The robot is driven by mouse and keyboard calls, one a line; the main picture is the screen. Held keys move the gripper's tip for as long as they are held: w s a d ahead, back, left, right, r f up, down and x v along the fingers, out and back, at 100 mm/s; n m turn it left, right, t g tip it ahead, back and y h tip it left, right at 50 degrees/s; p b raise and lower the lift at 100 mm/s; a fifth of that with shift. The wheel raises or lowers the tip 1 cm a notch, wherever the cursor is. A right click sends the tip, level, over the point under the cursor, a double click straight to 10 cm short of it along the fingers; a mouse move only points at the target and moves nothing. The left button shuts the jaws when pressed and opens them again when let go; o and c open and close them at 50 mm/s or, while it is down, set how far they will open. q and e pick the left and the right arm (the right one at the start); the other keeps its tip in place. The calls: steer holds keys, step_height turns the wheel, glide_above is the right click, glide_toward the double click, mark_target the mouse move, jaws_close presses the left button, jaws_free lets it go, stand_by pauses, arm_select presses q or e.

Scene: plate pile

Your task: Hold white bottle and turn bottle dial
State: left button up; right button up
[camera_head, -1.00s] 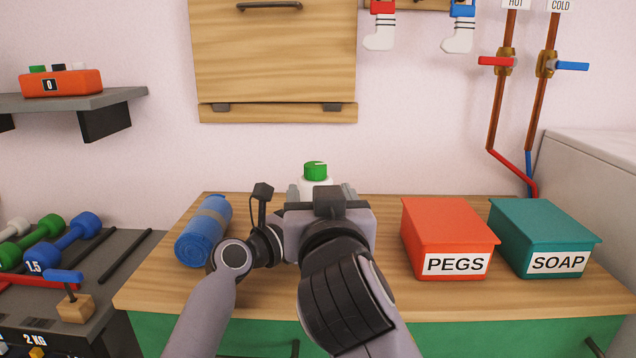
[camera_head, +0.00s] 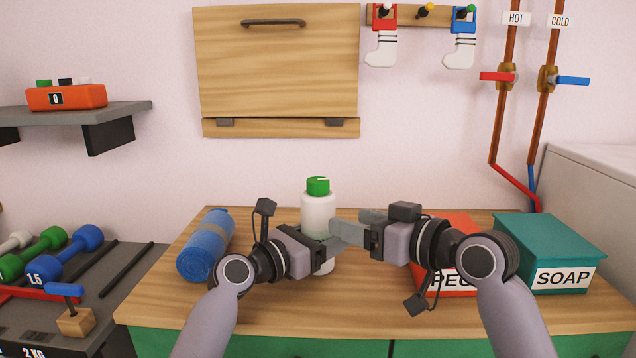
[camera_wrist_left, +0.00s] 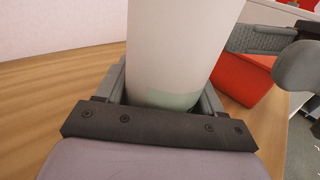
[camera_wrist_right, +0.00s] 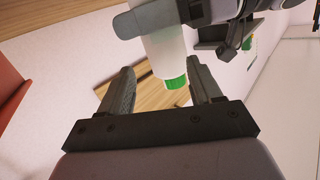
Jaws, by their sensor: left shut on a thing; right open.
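The white bottle (camera_head: 318,212) stands upright near the middle of the wooden counter, with a green dial (camera_head: 318,186) on top bearing a white mark. My left gripper (camera_head: 322,258) is shut around the bottle's lower body, which also fills the left wrist view (camera_wrist_left: 178,45). My right gripper (camera_head: 348,230) is open and empty, just right of the bottle and below the dial's height. In the right wrist view, the green dial (camera_wrist_right: 176,83) shows beyond and between the open fingers, not touched. My fingers hide part of the bottle's lower half.
A blue roll (camera_head: 206,243) lies left on the counter (camera_head: 300,314). The red PEGS box (camera_head: 455,228) stands close behind my right wrist, partly hidden. The teal SOAP box (camera_head: 548,240) stands right of it. The wall behind the bottle is clear near the dial.

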mark_target(328, 185)
steer(key=d+r+n+g+y, duration=0.2)
steer(key=d+r+n+y, duration=0.1)
steer(key=r+n+y, duration=0.15)
steer(key=shift+m+h, duration=0.25)
steer(key=shift+h, duration=0.1)
steer(key=x, duration=1.1)
steer(key=shift+s+a+r, duration=0.1)
steer(key=shift+s+a, duration=0.1)
